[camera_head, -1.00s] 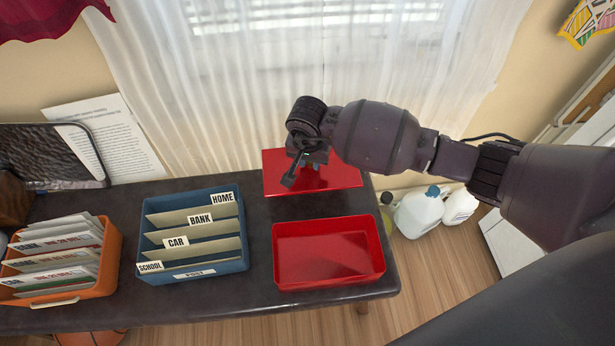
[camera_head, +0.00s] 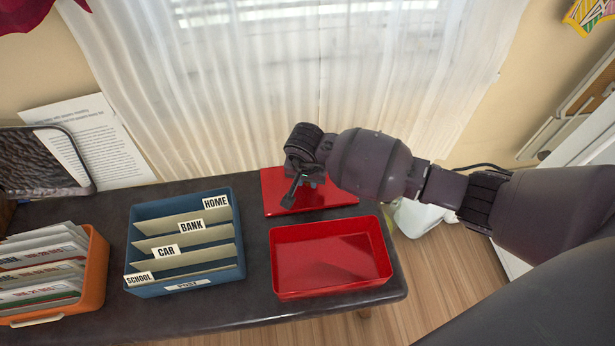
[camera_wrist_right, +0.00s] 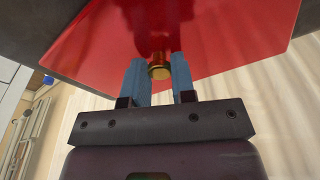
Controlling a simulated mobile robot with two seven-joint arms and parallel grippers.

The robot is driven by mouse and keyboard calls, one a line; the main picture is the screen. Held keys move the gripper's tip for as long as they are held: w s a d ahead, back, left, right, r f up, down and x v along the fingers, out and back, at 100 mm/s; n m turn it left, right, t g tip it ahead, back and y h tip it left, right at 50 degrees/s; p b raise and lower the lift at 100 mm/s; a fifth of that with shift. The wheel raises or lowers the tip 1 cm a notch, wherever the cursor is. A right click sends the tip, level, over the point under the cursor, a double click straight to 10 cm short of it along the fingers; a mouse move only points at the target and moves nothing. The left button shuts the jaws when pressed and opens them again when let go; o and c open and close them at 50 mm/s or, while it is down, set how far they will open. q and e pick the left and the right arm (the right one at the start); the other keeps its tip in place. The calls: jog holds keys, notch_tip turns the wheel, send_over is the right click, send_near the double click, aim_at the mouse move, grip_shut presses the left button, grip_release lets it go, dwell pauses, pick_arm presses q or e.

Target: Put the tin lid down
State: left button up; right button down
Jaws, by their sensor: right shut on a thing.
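The red tin lid (camera_head: 338,194) is at the back right of the dark table, behind the open red tin (camera_head: 332,283). It looks level; I cannot tell whether it touches the table or hangs just above it. My right gripper (camera_head: 303,190) is over the lid. In the right wrist view the fingers of my right gripper (camera_wrist_right: 158,78) are shut on the lid's brass knob (camera_wrist_right: 159,70), with the red lid (camera_wrist_right: 215,30) beyond. The tin is empty. My left gripper is not in view.
A blue file box (camera_head: 185,285) with labelled dividers stands left of the tin. An orange box (camera_head: 95,275) of envelopes stands further left. A curtain (camera_head: 220,90) hangs behind the table. A white jug (camera_head: 415,218) is beyond its right edge.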

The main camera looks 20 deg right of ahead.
aim_at(306, 191)
jog(key=shift+f, duration=0.1)
jog(key=shift+f, duration=0.1)
jog(key=c, duration=0.9)
grip_release()
jog(key=shift+c, duration=0.2)
pick_arm(q)
jog(key=p, duration=0.2)
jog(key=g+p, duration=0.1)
jog(key=p, duration=0.1)
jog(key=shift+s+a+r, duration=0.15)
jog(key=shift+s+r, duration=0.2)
pick_arm(e)
notch_tip(306, 191, up, 12)
jog(key=s+a, duration=0.1)
jog(key=shift+s, duration=0.25)
jog(key=shift+a, duration=0.1)
